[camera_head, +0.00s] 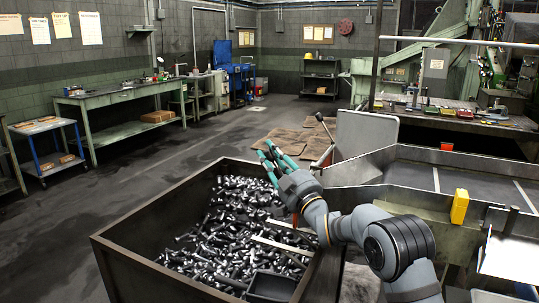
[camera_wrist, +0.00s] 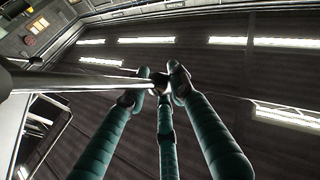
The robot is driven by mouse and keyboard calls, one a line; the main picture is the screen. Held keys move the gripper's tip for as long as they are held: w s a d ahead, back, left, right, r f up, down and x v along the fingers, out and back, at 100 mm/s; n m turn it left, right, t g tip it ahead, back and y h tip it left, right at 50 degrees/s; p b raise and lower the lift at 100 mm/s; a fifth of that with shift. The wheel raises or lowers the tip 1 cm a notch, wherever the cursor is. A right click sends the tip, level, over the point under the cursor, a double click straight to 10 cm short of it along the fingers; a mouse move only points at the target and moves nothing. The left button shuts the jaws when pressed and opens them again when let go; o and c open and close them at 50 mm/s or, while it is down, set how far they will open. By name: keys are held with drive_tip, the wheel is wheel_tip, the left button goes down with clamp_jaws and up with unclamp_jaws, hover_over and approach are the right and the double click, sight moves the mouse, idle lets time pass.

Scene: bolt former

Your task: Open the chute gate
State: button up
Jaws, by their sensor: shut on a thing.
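My gripper (camera_head: 267,151) is at the end of my arm, above the far right part of the bolt bin, its teal fingers pointing up and left. In the wrist view, the fingers (camera_wrist: 160,78) are closed around the dark end of a slim metal rod (camera_wrist: 95,82), which comes in from the left. In the head view, the held rod is hard to make out behind the hand. A lever (camera_head: 325,132) with a dark knob stands beyond the hand, near the metal chute (camera_head: 400,168). I cannot tell how far the gate is open.
The dark bin (camera_head: 150,217) full of loose bolts lies below the gripper. A grey upright panel (camera_head: 366,135) stands behind the chute. A yellow box (camera_head: 460,206) sits on the chute's near edge at the right. Open floor lies left of the bin.

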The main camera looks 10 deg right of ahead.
drive_tip(key=shift+s+a+r, duration=0.1)
drive_tip(key=shift+a, duration=0.25)
clamp_jaws()
